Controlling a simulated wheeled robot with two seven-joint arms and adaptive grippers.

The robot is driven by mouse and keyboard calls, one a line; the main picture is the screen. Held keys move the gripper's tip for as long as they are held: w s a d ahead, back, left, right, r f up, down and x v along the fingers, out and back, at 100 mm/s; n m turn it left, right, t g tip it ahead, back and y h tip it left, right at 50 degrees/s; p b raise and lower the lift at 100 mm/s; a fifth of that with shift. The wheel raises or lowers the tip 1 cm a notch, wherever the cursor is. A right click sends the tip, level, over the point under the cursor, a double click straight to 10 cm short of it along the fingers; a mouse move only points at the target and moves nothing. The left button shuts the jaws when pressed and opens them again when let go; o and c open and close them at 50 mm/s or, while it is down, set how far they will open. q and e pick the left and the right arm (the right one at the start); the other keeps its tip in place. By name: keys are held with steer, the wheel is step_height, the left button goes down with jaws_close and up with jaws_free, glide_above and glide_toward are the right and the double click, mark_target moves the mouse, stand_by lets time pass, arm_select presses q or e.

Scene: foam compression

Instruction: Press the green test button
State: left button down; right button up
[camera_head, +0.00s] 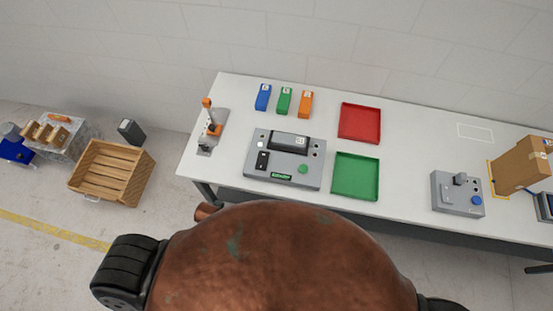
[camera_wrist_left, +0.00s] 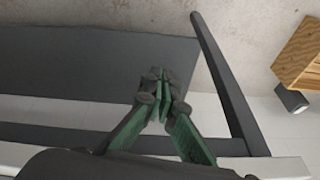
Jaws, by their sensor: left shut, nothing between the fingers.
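The green test button (camera_head: 303,169) sits on the front right of a grey test machine (camera_head: 258,173) on the white table, in the head view. The machine has a dark cylinder block lying across its top and a small green display at its front edge. My left gripper (camera_wrist_left: 161,77) shows only in the left wrist view; its green and dark fingers are shut with nothing between them. There it is near dark table legs and a dark panel, away from the button, which that view does not show. My right gripper is in neither view.
Blue, green and orange blocks (camera_head: 284,101) stand behind the machine. A red tray (camera_head: 359,122) and a green tray (camera_head: 377,178) lie to its right. An orange-handled lever device (camera_head: 212,128) stands left. A grey box with a blue button (camera_head: 457,194) is further right. A wooden crate (camera_head: 110,172) is on the floor.

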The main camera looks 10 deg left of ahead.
arm_select(q)
steer(key=w+d+r+m+t+p, duration=0.1)
steer(key=w+d+r+p, duration=0.1)
steer(key=r, duration=0.4)
steer(key=w+d+r+p, duration=0.1)
steer(key=w+r+p, duration=0.15)
steer(key=r, duration=0.35)
steer(key=w+d+r+m+t+p, duration=0.1)
steer(key=w+d+r+m, duration=0.1)
steer(key=w+d+r, duration=0.1)
steer(key=w+d+r+m+h+p, duration=0.1)
steer(key=w+d+r+m, duration=0.1)
steer(key=w+d, duration=0.3)
steer(key=w+d+r+m+t+h+p, duration=0.1)
steer(key=w+d+r, duration=0.3)
steer(key=d, duration=0.4)
steer(key=shift+w+r+m+t, duration=0.1)
steer(key=shift+r+m+t, duration=0.2)
steer(key=shift+r+m, duration=0.15)
steer(key=w+d+r+m+h+p, duration=0.1)
steer(key=w+d+r+m, duration=0.1)
steer(key=d, duration=0.4)
steer(key=w+d+r+m+t+h+p, duration=0.1)
steer(key=w+d+r+m, duration=0.1)
steer(key=d, duration=0.4)
steer(key=shift+w+r+m, duration=0.35)
steer(key=shift+r+m, duration=0.2)
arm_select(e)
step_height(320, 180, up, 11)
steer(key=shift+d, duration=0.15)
